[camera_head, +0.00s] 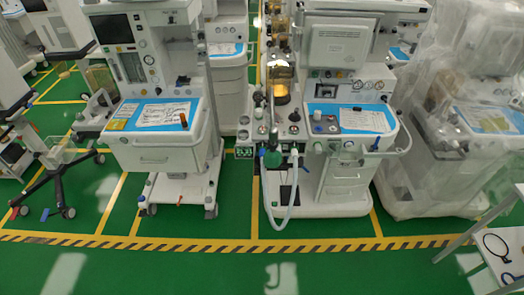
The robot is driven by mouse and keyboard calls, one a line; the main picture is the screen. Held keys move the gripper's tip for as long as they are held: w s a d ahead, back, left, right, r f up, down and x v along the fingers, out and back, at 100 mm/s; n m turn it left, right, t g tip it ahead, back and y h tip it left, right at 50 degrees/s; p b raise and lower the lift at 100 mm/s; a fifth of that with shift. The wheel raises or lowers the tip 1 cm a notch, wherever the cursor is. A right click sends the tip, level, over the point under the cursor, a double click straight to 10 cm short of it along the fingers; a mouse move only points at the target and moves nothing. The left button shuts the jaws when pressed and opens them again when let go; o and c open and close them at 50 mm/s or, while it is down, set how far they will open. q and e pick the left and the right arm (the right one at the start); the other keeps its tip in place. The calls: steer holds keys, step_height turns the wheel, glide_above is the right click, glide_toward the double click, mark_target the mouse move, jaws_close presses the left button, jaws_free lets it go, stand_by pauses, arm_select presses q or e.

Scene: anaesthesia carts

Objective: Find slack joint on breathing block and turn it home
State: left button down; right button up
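The breathing block (292,130) is on the left side of the middle anaesthesia cart, with several small knobs and ports on top. An amber-lit canister (281,93) stands behind it. The joints are too small to tell which one is slack. Neither of my grippers is in view.
A second cart (155,155) stands to the left, and a plastic-wrapped cart (440,155) to the right. A white table (508,268) with black ring-shaped items is at the lower right. The green floor (200,270) in front is clear, beyond it a yellow-black striped line (220,243).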

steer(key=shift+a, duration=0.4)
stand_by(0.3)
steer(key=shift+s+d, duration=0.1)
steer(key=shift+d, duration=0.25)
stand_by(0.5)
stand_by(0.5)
